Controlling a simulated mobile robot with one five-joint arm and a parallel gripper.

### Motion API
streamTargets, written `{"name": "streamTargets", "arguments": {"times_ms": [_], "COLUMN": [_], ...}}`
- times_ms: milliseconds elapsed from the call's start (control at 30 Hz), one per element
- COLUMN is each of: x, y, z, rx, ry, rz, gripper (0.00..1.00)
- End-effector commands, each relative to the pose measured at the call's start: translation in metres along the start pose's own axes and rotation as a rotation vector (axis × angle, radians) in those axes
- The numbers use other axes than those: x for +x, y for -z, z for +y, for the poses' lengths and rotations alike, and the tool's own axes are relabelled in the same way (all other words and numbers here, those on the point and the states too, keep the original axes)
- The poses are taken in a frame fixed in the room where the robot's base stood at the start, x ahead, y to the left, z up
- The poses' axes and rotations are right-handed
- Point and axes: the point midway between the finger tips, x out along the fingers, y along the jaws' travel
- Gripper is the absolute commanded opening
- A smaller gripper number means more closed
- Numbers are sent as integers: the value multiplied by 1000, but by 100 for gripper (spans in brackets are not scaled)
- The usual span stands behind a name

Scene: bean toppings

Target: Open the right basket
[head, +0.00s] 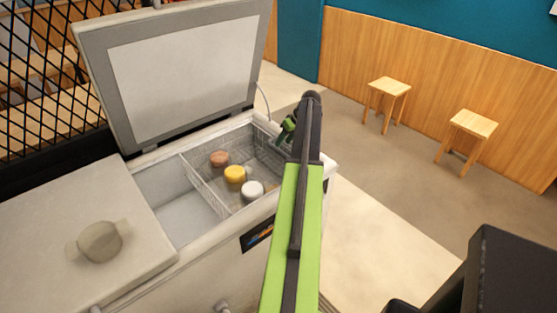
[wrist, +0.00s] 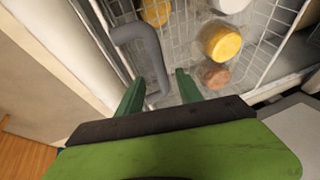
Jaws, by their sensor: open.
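The wire basket (head: 208,195) hangs inside an open chest freezer (head: 215,252) in the head view, with a brown, a yellow and a white-topped jar in it. The wire mesh (wrist: 283,22) also shows in the wrist view. A grey loop handle (wrist: 126,33) lies by the mesh near the freezer's rim. My gripper (head: 287,130) is over the freezer's right end, partly hidden by my arm. In the wrist view my gripper (wrist: 158,85) is open, and one side of the handle appears between its fingertips; I cannot tell whether they touch it.
The freezer lid (head: 170,80) stands raised at the back. A pot (head: 100,242) sits on the closed left cover (head: 65,205). A yellow jar (wrist: 222,43) and a brown jar (wrist: 215,75) show close by. Two stools (head: 388,88) stand far right, with clear floor around.

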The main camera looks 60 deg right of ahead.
Motion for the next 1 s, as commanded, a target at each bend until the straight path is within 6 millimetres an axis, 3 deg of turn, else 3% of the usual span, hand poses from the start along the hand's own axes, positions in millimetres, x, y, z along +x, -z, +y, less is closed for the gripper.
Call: {"name": "streamTargets", "arguments": {"times_ms": [33,200,533,867,1000], "x": [22,49,52,52,52], "y": [-4,-2,0,0,0], "z": [2,2,0,0,0], "rx": [-1,0,1,1,1], "ry": [0,-1,-1,-1,0], "rz": [0,0,0,0,0], "gripper": [43,43,43,1,0]}}
